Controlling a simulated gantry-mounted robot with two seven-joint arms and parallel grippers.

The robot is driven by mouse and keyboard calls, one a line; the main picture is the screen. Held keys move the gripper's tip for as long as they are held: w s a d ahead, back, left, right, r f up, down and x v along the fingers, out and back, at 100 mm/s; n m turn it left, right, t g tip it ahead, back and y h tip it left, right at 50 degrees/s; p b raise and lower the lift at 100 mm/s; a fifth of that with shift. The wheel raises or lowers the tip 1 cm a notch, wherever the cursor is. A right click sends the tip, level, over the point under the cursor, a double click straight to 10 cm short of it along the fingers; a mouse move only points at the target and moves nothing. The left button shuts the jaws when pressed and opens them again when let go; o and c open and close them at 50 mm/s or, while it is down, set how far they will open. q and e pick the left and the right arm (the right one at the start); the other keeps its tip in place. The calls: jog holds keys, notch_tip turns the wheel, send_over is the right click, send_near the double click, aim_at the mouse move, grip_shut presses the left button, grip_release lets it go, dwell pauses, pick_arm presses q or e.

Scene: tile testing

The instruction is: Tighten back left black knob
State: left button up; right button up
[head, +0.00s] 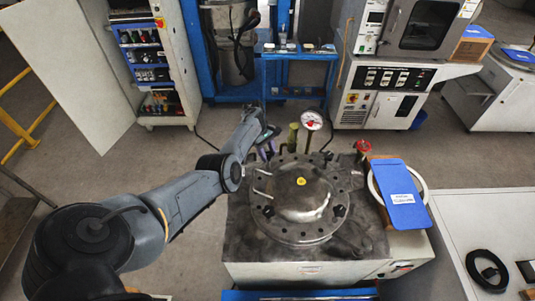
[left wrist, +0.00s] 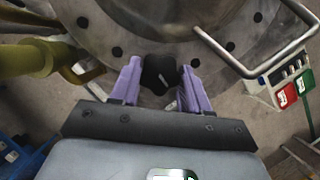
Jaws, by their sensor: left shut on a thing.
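The round metal vessel lid (head: 298,185) lies on the machine in the middle of the head view, with a yellow round mark at its centre. My left gripper (head: 268,150) is at the lid's back left edge. In the left wrist view its purple fingers (left wrist: 160,76) stand on either side of the back left black knob (left wrist: 158,66), shut on it at the flange rim. That knob is hard to make out in the head view. Two other black knobs, front left (head: 268,212) and front right (head: 340,210), show on the flange.
A pressure gauge (head: 311,121) and an olive-yellow pipe (head: 293,137) stand close behind the lid. A bent metal handle (left wrist: 240,62) rises near the gripper. A red valve knob (head: 363,146) and a blue clipboard (head: 401,190) are to the right.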

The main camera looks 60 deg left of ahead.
pick_arm(q)
jog(key=m+g+b, duration=0.1)
jog(key=m, duration=0.1)
jog(key=m+b, duration=0.2)
jog(key=shift+w+f+m+g, duration=0.15)
jog(key=shift+m+g, duration=0.15)
jog(key=shift+g, duration=0.1)
jog(key=shift+w+m+g+y+b, duration=0.15)
jog(key=shift+m+g+b, duration=0.2)
jog(key=shift+m+b, duration=0.45)
jog(key=shift+s+m+g+y+b, duration=0.15)
jog(key=shift+m+g+b, duration=0.25)
jog(key=shift+m, duration=0.8)
jog(key=shift+w, duration=0.1)
jog(key=o, duration=1.1)
jog(key=shift+c, duration=0.2)
jog(key=shift+r, duration=0.25)
